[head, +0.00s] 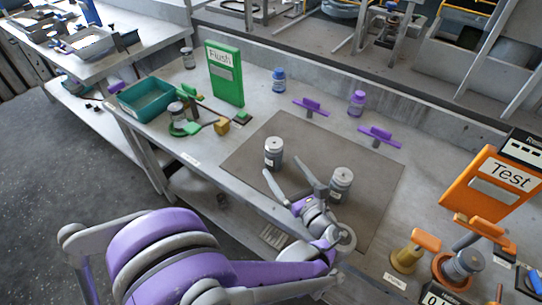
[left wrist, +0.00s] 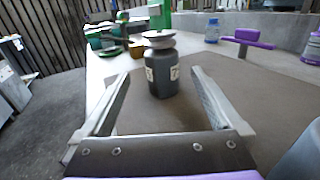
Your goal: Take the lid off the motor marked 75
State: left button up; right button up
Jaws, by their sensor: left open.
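A dark grey motor (head: 273,156) with a light round lid (head: 273,143) stands upright on the brown mat. The left wrist view shows this motor (left wrist: 162,80) straight ahead, its lid (left wrist: 158,39) on top. Its white label looks like it starts with 7; the rest is hard to read. A second lidded motor (head: 341,188) stands to the right on the mat, its marking unreadable. My left gripper (head: 293,180) is open and empty, its fingers pointing at the first motor. In the left wrist view the fingertips (left wrist: 162,73) lie either side of the motor, apart from it. My right gripper is out of view.
The brown mat (head: 240,165) is otherwise mostly clear. Behind it stand a blue jar (head: 279,80), a purple jar (head: 357,102) and purple-topped stands (head: 311,106). A green Flush box (head: 224,75) and teal bin (head: 146,98) are left; an orange Test station (head: 492,186) is right.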

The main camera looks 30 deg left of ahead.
aim_at(277, 160)
pick_arm(q)
jog(key=x, duration=0.4)
jog(key=shift+b+x, duration=0.35)
jog(key=shift+x, duration=2.65)
jog(key=shift+w+d, duration=0.1)
jog(key=shift+w, duration=0.1)
grip_shut()
